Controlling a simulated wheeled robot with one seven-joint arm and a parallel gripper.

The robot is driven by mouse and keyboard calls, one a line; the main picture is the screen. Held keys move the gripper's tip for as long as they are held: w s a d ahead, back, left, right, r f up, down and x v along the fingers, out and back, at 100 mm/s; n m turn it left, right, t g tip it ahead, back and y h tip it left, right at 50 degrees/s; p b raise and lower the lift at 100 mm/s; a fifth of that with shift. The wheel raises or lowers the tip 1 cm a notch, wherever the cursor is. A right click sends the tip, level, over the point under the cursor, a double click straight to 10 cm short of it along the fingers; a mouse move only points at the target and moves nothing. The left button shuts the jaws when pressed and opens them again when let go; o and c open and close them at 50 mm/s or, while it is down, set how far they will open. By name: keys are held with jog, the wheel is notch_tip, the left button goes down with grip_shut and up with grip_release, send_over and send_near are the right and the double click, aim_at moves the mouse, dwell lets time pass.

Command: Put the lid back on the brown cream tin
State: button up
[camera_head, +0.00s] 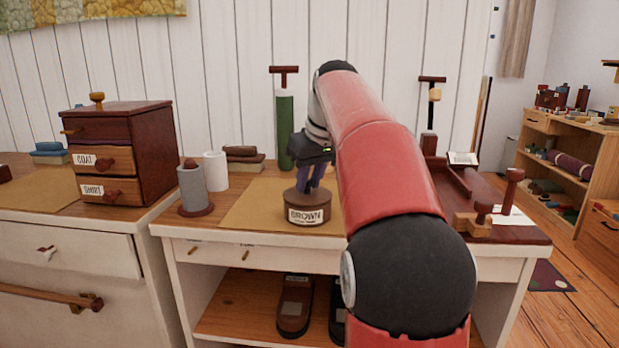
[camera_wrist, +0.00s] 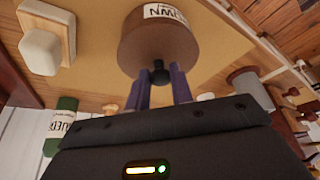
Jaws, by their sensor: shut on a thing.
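The brown cream tin (camera_head: 307,214), with a cream BROWN label, stands upright on the tan mat (camera_head: 255,208) on the white table. Its dark lid (camera_head: 304,197) is at the tin's top, level as far as I can see. My gripper (camera_head: 310,187) comes down from above with its bluish fingers on the lid's knob. In the wrist view, my gripper (camera_wrist: 160,82) is shut on the small black knob (camera_wrist: 159,73) of the lid, and the tin (camera_wrist: 155,38) appears upside down beyond it. I see no clear gap between lid and tin, but cannot tell if the lid is fully seated.
A grey cylinder (camera_head: 191,188) and a white cylinder (camera_head: 215,171) stand left of the mat. A tall green cylinder (camera_head: 285,130) stands behind. A small drawer chest (camera_head: 150,145) is at far left. A dark red board with pegs (camera_head: 512,228) lies right, beyond my arm.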

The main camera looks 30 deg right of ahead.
jog(key=o, duration=1.5)
notch_tip(320, 180, up, 3)
jog(key=p, duration=0.2)
jog(key=shift+f+p, duration=0.2)
jog(key=shift+p, duration=0.1)
jog(key=shift+r+p, duration=0.35)
jog(key=shift+r, duration=1.85)
grip_shut()
